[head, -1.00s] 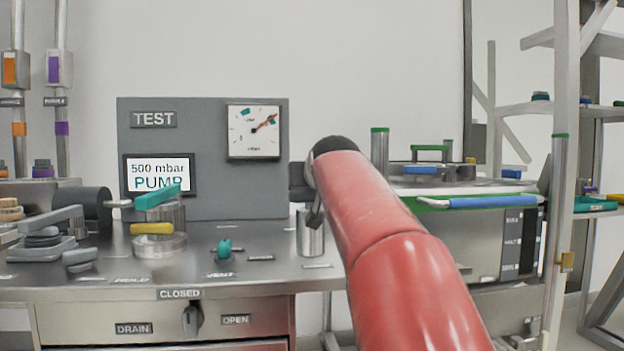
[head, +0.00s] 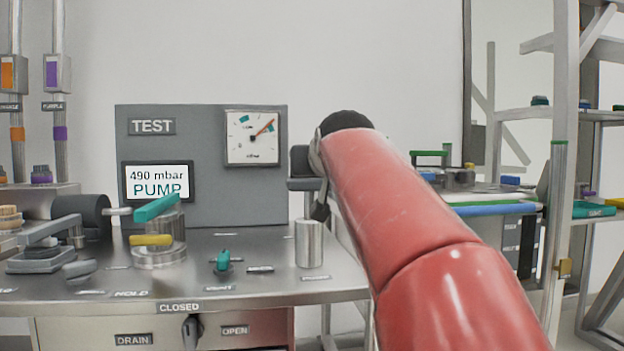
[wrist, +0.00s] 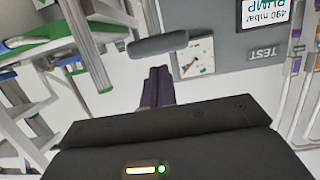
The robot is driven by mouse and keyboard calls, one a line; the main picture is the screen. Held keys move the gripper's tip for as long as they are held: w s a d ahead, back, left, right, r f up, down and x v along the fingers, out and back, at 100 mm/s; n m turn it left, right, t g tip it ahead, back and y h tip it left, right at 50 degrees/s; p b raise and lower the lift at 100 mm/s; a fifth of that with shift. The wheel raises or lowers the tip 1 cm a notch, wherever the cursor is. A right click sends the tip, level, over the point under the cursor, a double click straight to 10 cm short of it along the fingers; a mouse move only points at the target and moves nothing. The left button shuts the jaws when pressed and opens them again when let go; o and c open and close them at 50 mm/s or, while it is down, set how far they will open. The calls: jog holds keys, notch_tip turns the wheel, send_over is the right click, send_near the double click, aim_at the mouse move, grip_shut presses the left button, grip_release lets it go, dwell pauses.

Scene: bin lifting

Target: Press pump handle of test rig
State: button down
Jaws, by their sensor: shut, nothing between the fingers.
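The test rig's grey panel (head: 205,210) reads "490 mbar PUMP" on its screen (head: 158,181), beside a round-dial gauge (head: 252,138). In the wrist view the pump handle (wrist: 158,46), a dark grey rounded bar, lies just beyond my gripper (wrist: 158,70). Its purple fingers are shut together and empty. Whether they touch the bar cannot be told. The silver pump cylinder (head: 309,243) stands on the bench's right side. In the head view my red arm and dark wrist cover part of this area, and the fingers do not show clearly.
The steel bench (head: 110,284) carries a teal lever (head: 156,207), a yellow lever (head: 150,240) and a small teal vent knob (head: 223,260). A drain knob (head: 192,327) is on the front. A second bench with a blue bar (head: 490,210) and shelving stand to the right.

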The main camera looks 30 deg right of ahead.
jog(key=v, duration=0.3)
jog(key=shift+s+a+r, duration=0.1)
jog(key=shift+s+r, duration=0.05)
jog(key=shift+s, duration=0.15)
notch_tip(320, 180, up, 5)
jog(key=shift+r+p, duration=0.25)
jog(key=shift+p, duration=0.85)
jog(key=p, duration=0.1)
send_over(309, 184)
notch_tip(309, 184, down, 2)
jog(key=shift+s+d+f+b, duration=0.15)
jog(key=shift+f+b, duration=0.15)
jog(key=shift+f, duration=0.8)
jog(key=shift+s+d+f+b, duration=0.1)
jog(key=shift+f+b, duration=0.2)
jog(key=shift+f, duration=0.8)
